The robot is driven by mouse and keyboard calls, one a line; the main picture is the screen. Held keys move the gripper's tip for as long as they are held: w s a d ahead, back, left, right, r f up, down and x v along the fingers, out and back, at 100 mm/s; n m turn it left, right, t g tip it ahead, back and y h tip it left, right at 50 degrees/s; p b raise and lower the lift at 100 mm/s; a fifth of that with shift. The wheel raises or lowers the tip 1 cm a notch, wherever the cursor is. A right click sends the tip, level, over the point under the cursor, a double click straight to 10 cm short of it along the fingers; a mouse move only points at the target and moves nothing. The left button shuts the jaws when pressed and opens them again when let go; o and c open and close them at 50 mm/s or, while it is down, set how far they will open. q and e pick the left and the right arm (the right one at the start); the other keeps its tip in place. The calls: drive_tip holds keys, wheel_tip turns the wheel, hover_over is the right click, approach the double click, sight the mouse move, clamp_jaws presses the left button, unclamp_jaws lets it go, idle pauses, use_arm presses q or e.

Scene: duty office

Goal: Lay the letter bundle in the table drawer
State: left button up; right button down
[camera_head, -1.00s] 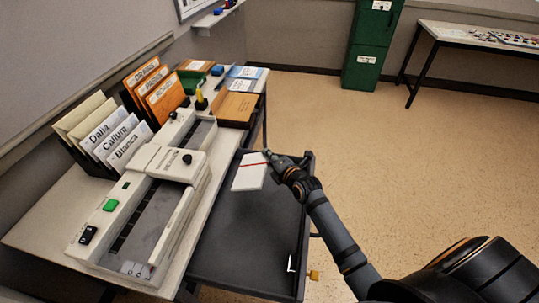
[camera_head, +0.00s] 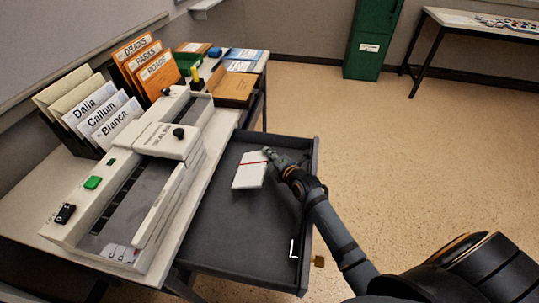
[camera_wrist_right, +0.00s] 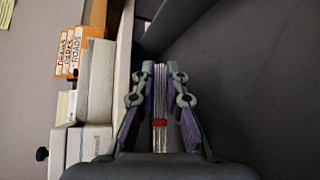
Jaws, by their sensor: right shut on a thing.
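The letter bundle (camera_head: 250,175) is a stack of white envelopes with a red band. My right gripper (camera_head: 268,153) is shut on its edge and holds it over the far part of the open, dark table drawer (camera_head: 230,230). I cannot tell whether the bundle touches the drawer floor. My left gripper is not in view.
A white machine with a green button (camera_head: 92,182) stands on the table beside the drawer. Letter racks (camera_head: 100,115), orange folders (camera_head: 145,65) and a brown box (camera_head: 234,89) stand behind. A green cabinet (camera_head: 372,40) is at the back. The floor right of the drawer is clear.

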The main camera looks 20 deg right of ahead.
idle(0.4)
drive_tip(key=c, duration=1.3)
unclamp_jaws()
drive_tip(key=shift+s+d+r, duration=0.1)
drive_tip(key=shift+s, duration=0.3)
drive_tip(key=v, duration=1.1)
drive_tip(key=shift+s+r, duration=0.1)
